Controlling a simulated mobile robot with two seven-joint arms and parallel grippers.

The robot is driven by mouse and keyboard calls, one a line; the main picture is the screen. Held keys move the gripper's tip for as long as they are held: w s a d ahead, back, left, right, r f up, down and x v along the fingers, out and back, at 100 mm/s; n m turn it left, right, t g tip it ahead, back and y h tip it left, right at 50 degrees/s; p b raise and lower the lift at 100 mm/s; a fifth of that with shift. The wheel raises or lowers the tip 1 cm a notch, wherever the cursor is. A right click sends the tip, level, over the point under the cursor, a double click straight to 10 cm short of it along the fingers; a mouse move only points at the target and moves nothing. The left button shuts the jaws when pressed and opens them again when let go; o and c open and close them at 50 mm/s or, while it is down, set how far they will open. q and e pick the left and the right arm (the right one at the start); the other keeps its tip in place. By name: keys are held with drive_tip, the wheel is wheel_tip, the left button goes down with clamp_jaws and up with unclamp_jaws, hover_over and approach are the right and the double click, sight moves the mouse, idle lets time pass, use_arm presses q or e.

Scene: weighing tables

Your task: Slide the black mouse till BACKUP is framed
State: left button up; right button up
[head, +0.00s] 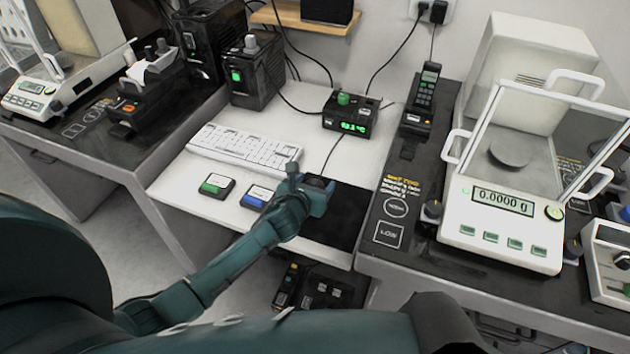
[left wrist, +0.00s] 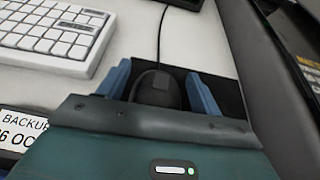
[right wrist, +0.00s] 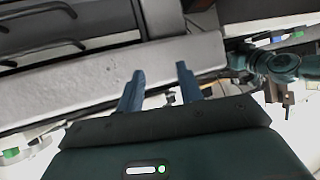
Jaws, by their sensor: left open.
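The black mouse (left wrist: 157,89) sits on the dark mat (head: 345,215), its cable running away from me. My left gripper (left wrist: 160,86) is open, with one blue finger on each side of the mouse. I cannot tell whether the fingers touch it. In the head view the left gripper (head: 312,190) hides most of the mouse. A label reading BACKUP (left wrist: 24,124) is partly cut off at the left edge of the left wrist view. My right gripper (right wrist: 158,88) is open and empty; it is not clear in the head view.
A white keyboard (head: 245,148) lies behind two small boxes, one green (head: 216,186) and one blue (head: 256,196). A display with green digits (head: 350,116) stands at the back. A balance (head: 500,215) stands on the right table.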

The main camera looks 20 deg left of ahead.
use_arm(q)
drive_tip(key=shift+d+r, duration=0.1)
drive_tip(key=shift+r, duration=0.05)
drive_tip(key=shift+r, duration=0.1)
drive_tip(key=shift+s+r, duration=0.1)
drive_tip(key=shift+s, duration=0.1)
drive_tip(key=p+v, duration=0.2)
drive_tip(key=v, duration=1)
drive_tip(key=shift+s, duration=0.35)
use_arm(e)
drive_tip(key=shift+s+d+r, duration=0.1)
drive_tip(key=shift+d+r, duration=0.2)
drive_tip(key=shift+r, duration=0.05)
